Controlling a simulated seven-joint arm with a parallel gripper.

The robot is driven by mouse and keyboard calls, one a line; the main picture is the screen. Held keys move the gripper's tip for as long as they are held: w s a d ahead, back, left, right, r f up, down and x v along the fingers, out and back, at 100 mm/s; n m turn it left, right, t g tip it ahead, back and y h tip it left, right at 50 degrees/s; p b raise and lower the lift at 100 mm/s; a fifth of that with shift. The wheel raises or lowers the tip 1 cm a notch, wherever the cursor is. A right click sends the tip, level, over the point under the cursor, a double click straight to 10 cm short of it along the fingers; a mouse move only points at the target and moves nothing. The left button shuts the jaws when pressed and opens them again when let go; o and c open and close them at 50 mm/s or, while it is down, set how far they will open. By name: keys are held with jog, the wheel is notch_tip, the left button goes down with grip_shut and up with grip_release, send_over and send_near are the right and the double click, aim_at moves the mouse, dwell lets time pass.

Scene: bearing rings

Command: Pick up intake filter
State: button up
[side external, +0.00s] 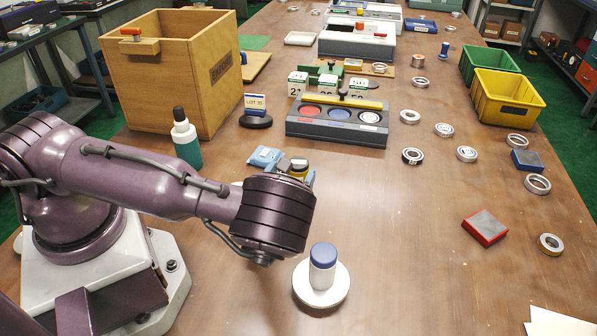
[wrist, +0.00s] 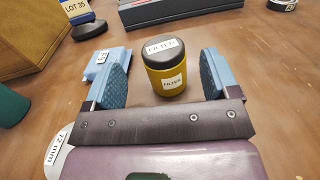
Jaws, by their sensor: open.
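The intake filter (wrist: 165,67) is a short yellow cylinder with a dark lid, labelled FILTER on top and side. It stands upright on the table in the wrist view, ahead of my gripper (wrist: 161,77). My gripper is open, with blue textured pads left and right of the filter's line and empty space between them. The filter appears slightly beyond the fingertips; I cannot tell the exact gap. In the side external view the filter (side external: 298,168) is partly hidden behind my wrist, and my fingers are mostly hidden there too.
A pale blue packet (wrist: 102,66) lies close beside the left finger. A teal bottle (side external: 186,143) and wooden box (side external: 172,75) stand left. A grey tray (side external: 337,131) lies behind the filter. A blue-capped container (side external: 322,268) stands on a white disc in front. Several bearing rings lie right.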

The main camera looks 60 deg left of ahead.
aim_at(295, 169)
jog(key=x, duration=0.4)
jog(key=shift+w, duration=0.2)
jog(key=shift+d, duration=0.1)
jog(key=c, duration=1)
jog(key=shift+r, duration=0.1)
jog(key=shift+c, duration=0.2)
